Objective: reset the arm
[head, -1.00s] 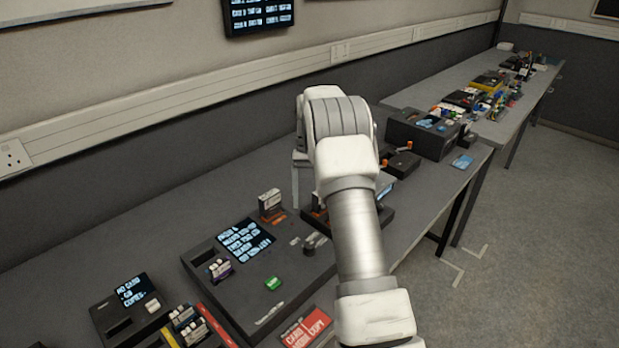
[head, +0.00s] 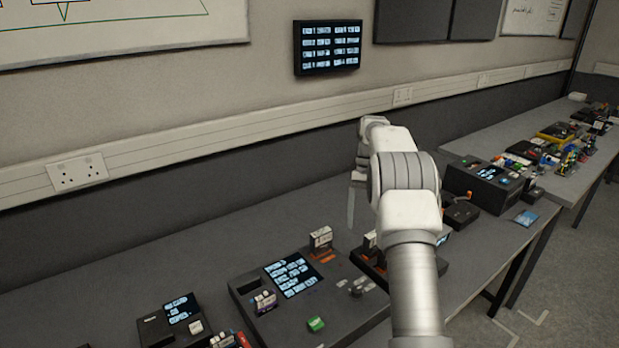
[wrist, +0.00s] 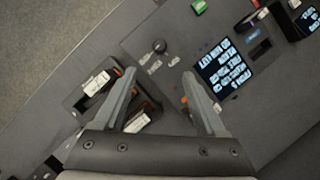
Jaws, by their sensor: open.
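My arm reaches forward over the grey bench (head: 190,255) in the head view. My gripper (head: 353,200) shows only partly there, with a grey finger pointing down beyond my arm. In the wrist view my gripper (wrist: 160,80) has its two fingers well apart, with nothing held between them. Below the fingers is a dark device panel (wrist: 185,58) with a knob and a lit screen (wrist: 225,70). Beside it a dark tray (wrist: 72,98) holds white-labelled blocks with orange parts, one of them partly hidden by the left finger.
A green block (head: 316,324) lies on the panel. A white-labelled block (head: 321,238) stands behind it. A smaller device (head: 170,319) is at front left. A dark box (head: 485,187) and a crowded second bench (head: 560,150) lie right. Bare bench lies along the wall.

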